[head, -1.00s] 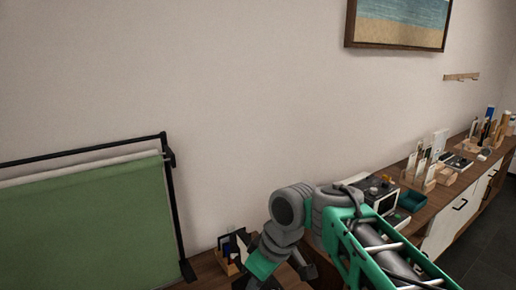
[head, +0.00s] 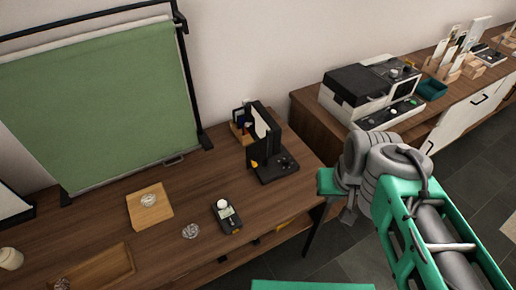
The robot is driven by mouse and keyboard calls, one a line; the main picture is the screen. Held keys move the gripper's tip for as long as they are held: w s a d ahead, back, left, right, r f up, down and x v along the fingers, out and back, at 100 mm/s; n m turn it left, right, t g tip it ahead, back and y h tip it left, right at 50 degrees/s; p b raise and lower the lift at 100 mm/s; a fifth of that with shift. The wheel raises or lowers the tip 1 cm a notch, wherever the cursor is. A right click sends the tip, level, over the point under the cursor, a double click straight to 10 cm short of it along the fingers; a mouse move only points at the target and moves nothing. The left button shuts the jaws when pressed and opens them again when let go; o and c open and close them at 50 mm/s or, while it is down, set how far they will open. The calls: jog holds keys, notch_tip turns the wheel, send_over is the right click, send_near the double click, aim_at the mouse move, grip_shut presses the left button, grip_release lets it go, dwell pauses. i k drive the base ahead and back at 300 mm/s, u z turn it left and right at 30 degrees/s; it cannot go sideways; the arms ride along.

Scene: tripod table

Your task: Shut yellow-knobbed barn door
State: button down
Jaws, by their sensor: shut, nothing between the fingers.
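A black device (head: 283,168) stands near the right end of the wooden table, by the wall. Its upright black panel (head: 262,128) stands on the back of a flat base with small dark knobs. A small yellow knob (head: 254,163) shows at the panel's lower left. I take this panel for the barn door; it looks raised from the base, but its hinge is too small to make out. My gripper (head: 346,214) is right of the device, apart from it, past the table's right edge. It is shut and empty, and partly hidden by my wrist.
On the table (head: 185,222) lie a light meter (head: 227,217), a glass piece (head: 190,231), a wooden block (head: 149,208) and a wooden tray (head: 95,276). A green screen (head: 100,105) stands behind. A sideboard (head: 307,109) with a black-and-white machine (head: 372,92) is at right.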

aim_at(257, 153)
jog(key=u, duration=0.25)
jog(key=k, duration=0.5)
jog(key=u, duration=1.5)
jog(key=i, duration=0.95)
jog(key=z, duration=0.7)
